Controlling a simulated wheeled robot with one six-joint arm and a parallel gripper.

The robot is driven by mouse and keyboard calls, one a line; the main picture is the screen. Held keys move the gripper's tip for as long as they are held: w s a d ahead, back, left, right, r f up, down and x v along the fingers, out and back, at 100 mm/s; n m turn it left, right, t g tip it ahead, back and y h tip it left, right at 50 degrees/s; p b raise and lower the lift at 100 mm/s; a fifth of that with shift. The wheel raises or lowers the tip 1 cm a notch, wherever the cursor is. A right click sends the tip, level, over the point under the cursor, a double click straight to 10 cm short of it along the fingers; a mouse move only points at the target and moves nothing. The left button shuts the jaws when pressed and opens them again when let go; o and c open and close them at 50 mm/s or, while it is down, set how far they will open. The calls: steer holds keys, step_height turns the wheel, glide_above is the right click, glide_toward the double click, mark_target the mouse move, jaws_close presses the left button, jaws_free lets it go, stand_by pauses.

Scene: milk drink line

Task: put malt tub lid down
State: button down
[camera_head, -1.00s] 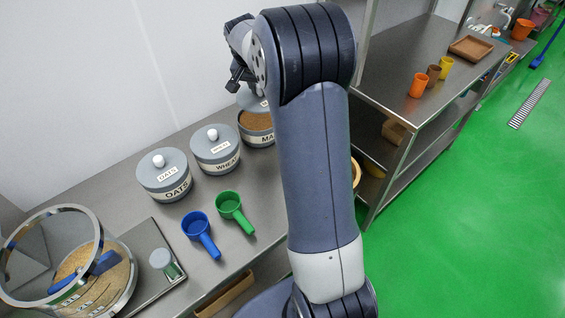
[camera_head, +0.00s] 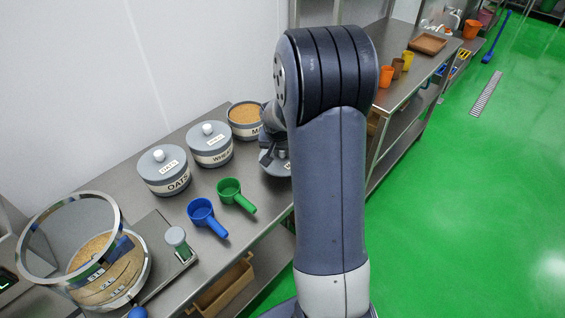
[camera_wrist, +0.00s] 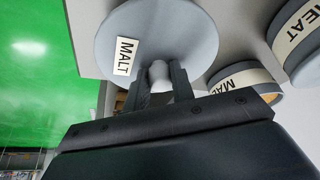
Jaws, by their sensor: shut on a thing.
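The malt tub lid is a round grey disc with a MALT label, and it fills the top of the wrist view (camera_wrist: 190,30). My gripper (camera_wrist: 158,82) is shut on the lid's pale knob. In the head view the lid (camera_head: 268,163) shows partly behind my arm, near the table's front edge, and my gripper (camera_head: 280,156) is mostly hidden there. The malt tub (camera_head: 243,121) stands open behind it with brown powder inside; its rim also shows in the wrist view (camera_wrist: 268,92). I cannot tell whether the lid touches the table.
The lidded wheat tub (camera_head: 210,150) and oats tub (camera_head: 163,175) stand left of the malt tub. A blue scoop (camera_head: 203,212) and a green scoop (camera_head: 230,190) lie in front. A second steel table stands behind, at right.

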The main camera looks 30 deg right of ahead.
mark_target(282, 158)
steer(key=shift+f, duration=2.1)
steer(key=shift+f, duration=0.2)
steer(key=c, duration=1.2)
jaws_free()
steer(key=shift+r, duration=0.1)
steer(key=shift+a+r, duration=0.1)
steer(key=shift+r, duration=0.4)
steer(key=v, duration=1.1)
steer(key=shift+s, duration=0.2)
steer(key=shift+a, duration=0.1)
